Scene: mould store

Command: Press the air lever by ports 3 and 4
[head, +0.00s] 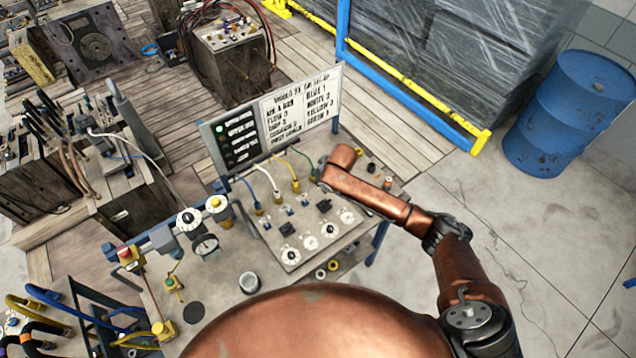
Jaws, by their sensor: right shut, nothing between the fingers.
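The grey panel (272,235) stands on the bench in the middle of the head view. A row of ports with blue, white, yellow and green hoses runs along its back. A black lever (324,206) sits before the yellow and green hose ports on the right. A second black lever (287,229) sits further left. My right gripper (321,173) is at the far end of the copper arm, close to the green hose end, and mostly hidden by its own wrist. It is shut and empty. I see no contact with the lever. My left gripper is out of view.
A set-up board (285,112) stands behind the panel. Several white dials (329,230) line its front.

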